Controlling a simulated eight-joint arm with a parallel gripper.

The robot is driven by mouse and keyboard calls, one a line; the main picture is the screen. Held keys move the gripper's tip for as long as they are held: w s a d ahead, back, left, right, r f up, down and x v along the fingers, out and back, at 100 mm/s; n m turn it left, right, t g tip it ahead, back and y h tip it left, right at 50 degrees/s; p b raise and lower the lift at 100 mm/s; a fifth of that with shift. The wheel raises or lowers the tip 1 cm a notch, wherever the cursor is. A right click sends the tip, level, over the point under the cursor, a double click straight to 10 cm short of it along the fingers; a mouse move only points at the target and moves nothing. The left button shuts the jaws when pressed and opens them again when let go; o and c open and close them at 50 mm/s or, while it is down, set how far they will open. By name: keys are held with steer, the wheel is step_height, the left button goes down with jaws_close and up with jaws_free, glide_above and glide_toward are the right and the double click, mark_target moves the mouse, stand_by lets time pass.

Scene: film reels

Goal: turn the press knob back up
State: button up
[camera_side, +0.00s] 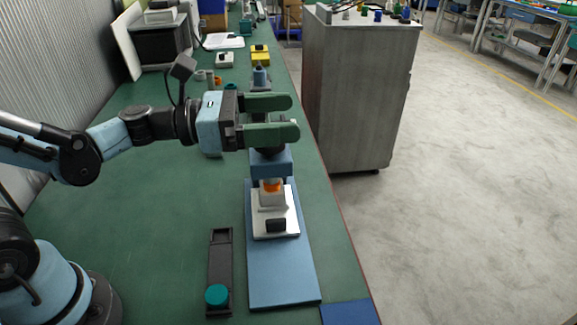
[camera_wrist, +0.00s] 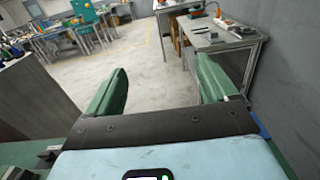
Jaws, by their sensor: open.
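The press stands near the bench's right edge in the side view, with a long blue base plate (camera_side: 283,285) and a blue head block (camera_side: 271,168). A dark round part (camera_side: 268,153), apparently the press knob, shows on top of the head block, partly hidden by my near finger. Under the head is a white and orange piece (camera_side: 271,190) on a pale plate. My gripper (camera_side: 292,117) is level above the press, its two green fingers spread and empty. In the wrist view my gripper (camera_wrist: 163,85) has a wide gap between its fingers; the press does not show there.
A black slotted track (camera_side: 219,260) with a teal knob (camera_side: 216,295) lies left of the press. A grey cabinet (camera_side: 355,95) stands close beyond the bench's right edge. A yellow block (camera_side: 260,57) and other small items sit farther back. The green bench top left of the press is mostly clear.

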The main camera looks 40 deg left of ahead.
steer(key=shift+s+d+r, duration=1.1)
steer(key=shift+s+d, duration=0.2)
steer(key=shift+d, duration=0.05)
steer(key=w+d+m+g+y, duration=0.2)
steer(key=w+m+g+y, duration=0.55)
steer(key=m, duration=0.85)
steer(key=a+r+m+g+y, duration=0.2)
steer(key=a+m+g+y, duration=0.35)
steer(key=a+m, duration=0.45)
steer(key=shift+n+t, duration=0.4)
steer(key=f, duration=1.1)
steer(key=shift+w+a+f, duration=0.15)
steer(key=shift+a+f, duration=0.15)
steer(key=shift+a, duration=0.05)
